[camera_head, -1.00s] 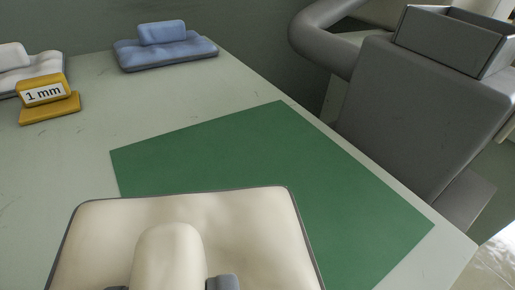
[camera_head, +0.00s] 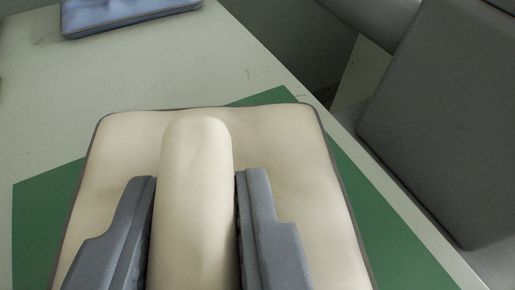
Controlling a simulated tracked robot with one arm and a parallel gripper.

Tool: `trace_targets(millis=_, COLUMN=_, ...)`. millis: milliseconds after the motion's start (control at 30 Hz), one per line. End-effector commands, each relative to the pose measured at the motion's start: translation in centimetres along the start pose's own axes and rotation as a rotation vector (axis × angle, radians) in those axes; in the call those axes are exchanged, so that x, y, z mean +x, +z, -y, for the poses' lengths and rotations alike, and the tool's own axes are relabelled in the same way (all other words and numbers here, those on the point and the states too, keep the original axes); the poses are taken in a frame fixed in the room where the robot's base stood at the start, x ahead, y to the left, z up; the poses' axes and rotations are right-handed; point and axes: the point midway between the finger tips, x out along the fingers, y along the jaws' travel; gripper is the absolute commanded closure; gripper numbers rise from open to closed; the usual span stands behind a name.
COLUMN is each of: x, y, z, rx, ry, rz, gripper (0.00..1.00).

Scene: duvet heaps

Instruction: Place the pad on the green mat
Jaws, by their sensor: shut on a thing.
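A cream pad (camera_head: 285,150) with a dark edge and a raised cream handle fills the lower middle of the view. My gripper (camera_head: 196,190) has one grey finger on each side of the handle and is shut on it. The green mat (camera_head: 385,230) lies on the table beneath the pad in the picture. It shows to the left, to the right and behind the pad. The pad covers the mat's middle. I cannot tell whether the pad touches the mat or hangs just above it.
A blue pad (camera_head: 130,15) lies on the pale table (camera_head: 190,60) at the upper left. The table's edge runs down the right side. A large grey padded form (camera_head: 440,120) stands beyond that edge. The table between the blue pad and the mat is clear.

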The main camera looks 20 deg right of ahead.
Motion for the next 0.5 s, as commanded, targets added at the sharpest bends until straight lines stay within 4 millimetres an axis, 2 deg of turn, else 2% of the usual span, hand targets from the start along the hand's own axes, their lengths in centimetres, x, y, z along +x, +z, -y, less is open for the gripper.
trace_targets(millis=233, x=1.1, y=0.2, z=-0.5, rx=-0.002, ry=0.0, rz=0.002, gripper=1.0)
trace_targets(millis=500, x=2.3, y=3.0, z=-0.4, rx=-0.002, ry=0.0, rz=0.001, gripper=1.0)
